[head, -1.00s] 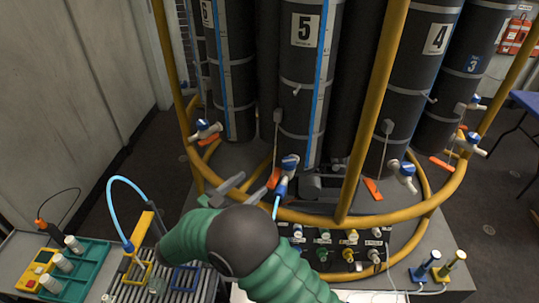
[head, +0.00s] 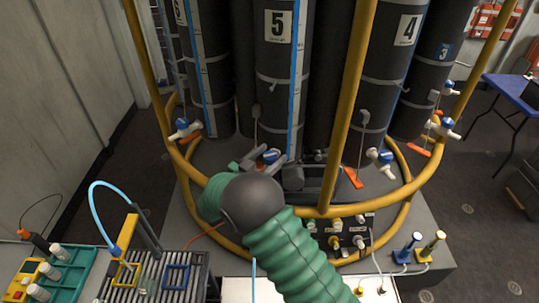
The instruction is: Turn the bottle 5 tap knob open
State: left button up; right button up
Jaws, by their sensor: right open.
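Bottle 5 (head: 274,75) is a tall dark cylinder with a "5" label and a blue-marked strip, standing inside the yellow ring frame. Its blue tap knob (head: 271,155) shows low at its front, partly covered by my gripper. My right gripper (head: 263,161) is open, its grey fingers reaching up to the knob, one on the left and one at the lower right. Whether they touch it cannot be told. My green-sleeved arm and dark wrist hide the tap's lower part. My left gripper is out of view.
A yellow upright (head: 347,110) of the frame stands right of bottle 5, and the yellow ring passes in front. Bottle 4 (head: 397,70) has its own blue-knobbed tap (head: 381,156). A roller bench (head: 150,285) with a blue hose is at lower left.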

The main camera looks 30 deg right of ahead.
grip_shut()
dwell(0.4)
jog(key=shift+r+n+t+y, duration=0.1)
jog(key=shift+n+t+y, duration=0.25)
jog(key=shift+t, duration=0.45)
jog(key=shift+s+n+t+y, duration=0.1)
jog(key=shift+n+t+y, duration=0.25)
jog(key=shift+n+t, duration=0.4)
jog(key=shift+n+t+y, duration=0.7)
jog(key=shift+t, duration=0.35)
jog(key=n+t+y+b, duration=0.1)
jog(key=n+t+y, duration=0.1)
jog(key=n+t+y+b, duration=0.1)
jog(key=t+y, duration=0.1)
jog(key=shift+d+f+n, duration=0.15)
jog(key=shift+f+n, duration=0.05)
jog(key=shift+n, duration=0.2)
jog(key=shift+r+n+t+y+b, duration=0.15)
jog(key=shift+n+t+y+b, duration=0.65)
jog(key=shift+y, duration=0.6)
jog(key=shift+r+y, duration=0.1)
jog(key=shift+y, duration=0.2)
